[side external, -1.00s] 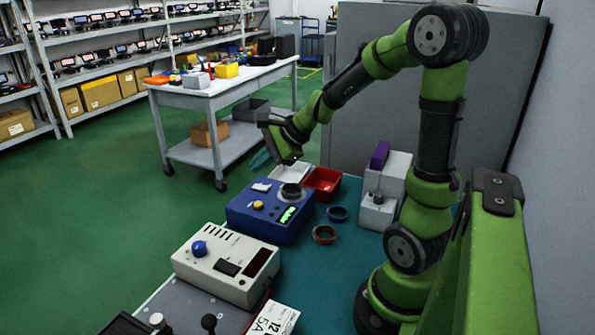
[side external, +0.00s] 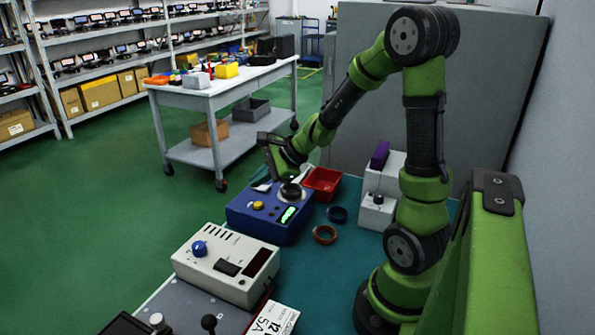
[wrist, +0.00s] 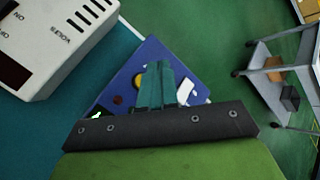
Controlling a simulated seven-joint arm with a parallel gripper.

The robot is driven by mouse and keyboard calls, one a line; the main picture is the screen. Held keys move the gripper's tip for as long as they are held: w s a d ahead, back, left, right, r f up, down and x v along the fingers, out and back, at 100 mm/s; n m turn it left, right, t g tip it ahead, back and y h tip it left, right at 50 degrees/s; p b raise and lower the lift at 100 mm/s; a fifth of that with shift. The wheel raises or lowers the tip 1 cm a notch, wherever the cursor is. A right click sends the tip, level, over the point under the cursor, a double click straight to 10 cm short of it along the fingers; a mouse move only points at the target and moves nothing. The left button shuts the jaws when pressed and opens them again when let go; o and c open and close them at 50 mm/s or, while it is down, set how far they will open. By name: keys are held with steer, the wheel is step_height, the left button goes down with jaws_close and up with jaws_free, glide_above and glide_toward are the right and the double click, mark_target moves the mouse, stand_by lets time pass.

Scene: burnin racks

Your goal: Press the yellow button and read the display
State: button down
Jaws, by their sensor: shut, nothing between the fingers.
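The blue box (side external: 262,228) stands on the teal mat, with the yellow button (side external: 258,205) on its top and a lit green display (side external: 289,214) beside it. The characters on the display are too small to read. My gripper (wrist: 159,66) is shut and empty, its teal fingers above the blue box in the wrist view. The yellow button (wrist: 138,83) shows just left of the fingers there, partly covered by them. In the side view my gripper is over the far-left part of the box, apart from the button; its fingertips are hard to make out.
A white instrument (side external: 225,262) with a blue knob stands in front.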

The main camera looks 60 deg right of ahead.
mark_target(261, 204)
steer(key=shift+f, duration=1.75)
steer(key=shift+f, duration=0.1)
stand_by(0.6)
steer(key=shift+f, duration=0.3)
steer(key=shift+f, duration=0.4)
stand_by(0.8)
steer(key=shift+r, duration=0.85)
steer(key=shift+r, duration=2.5)
